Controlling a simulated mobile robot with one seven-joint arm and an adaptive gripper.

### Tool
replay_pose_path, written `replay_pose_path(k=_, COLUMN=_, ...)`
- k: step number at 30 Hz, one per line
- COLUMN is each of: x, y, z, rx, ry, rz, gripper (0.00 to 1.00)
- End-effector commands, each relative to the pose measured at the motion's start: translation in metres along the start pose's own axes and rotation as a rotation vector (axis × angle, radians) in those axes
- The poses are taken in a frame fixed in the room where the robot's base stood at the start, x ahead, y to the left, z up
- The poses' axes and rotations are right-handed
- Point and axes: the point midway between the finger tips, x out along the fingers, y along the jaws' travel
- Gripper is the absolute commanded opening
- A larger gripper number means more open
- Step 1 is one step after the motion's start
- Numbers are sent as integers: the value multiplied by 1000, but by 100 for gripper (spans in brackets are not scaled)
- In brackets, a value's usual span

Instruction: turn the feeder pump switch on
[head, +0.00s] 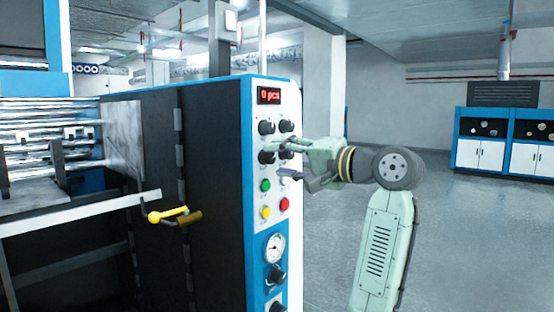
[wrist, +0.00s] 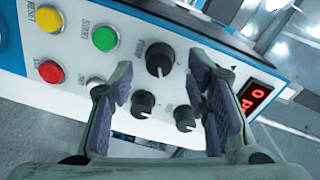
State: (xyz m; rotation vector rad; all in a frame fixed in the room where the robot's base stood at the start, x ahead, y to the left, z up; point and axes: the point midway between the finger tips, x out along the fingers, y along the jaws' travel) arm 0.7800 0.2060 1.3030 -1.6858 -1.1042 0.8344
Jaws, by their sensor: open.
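In the head view, the upper-left knob (head: 267,127), upper-right knob (head: 287,126) and lower-left knob (head: 267,157) show; my gripper partly covers the lower-right one. My gripper (head: 284,168) is in front of the panel, open and empty. In the wrist view, its fingers (wrist: 160,85) stand apart, with a large knob (wrist: 159,60) and a smaller knob (wrist: 143,104) between them in the picture. Contact cannot be told.
Below the knobs are a green button (head: 266,185), a yellow button (head: 266,212), a red button (head: 284,204) and a gauge (head: 275,248). A red display (head: 269,96) tops the panel. A yellow handle (head: 168,214) sticks out at left. Floor at right is clear.

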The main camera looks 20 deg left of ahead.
Motion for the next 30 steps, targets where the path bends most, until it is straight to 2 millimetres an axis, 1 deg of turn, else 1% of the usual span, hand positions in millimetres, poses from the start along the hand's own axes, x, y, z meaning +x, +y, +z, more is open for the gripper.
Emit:
replay_pose_path(k=3, x=-27, y=0, z=-1, rx=-2, ry=5, rz=0, gripper=44)
replay_pose_path(k=9, x=-68, y=0, z=0, rx=-1, ry=4, rz=0, gripper=44)
replay_pose_path(k=12, x=-83, y=0, z=0, rx=-1, ry=3, rz=1, gripper=44)
replay_pose_path(k=15, x=-93, y=0, z=0, rx=-1, ry=2, rz=0, gripper=44)
replay_pose_path(k=19, x=-99, y=0, z=0, rx=-1, ry=1, rz=1, gripper=44)
replay_pose_path(k=27, x=-99, y=0, z=0, rx=-1, ry=1, rz=1, gripper=44)
replay_pose_path(k=29, x=-98, y=5, z=-1, rx=-4, ry=10, rz=5, gripper=44)
replay_pose_path(k=30, x=-96, y=11, z=-4, rx=-8, ry=27, rz=11, gripper=44)
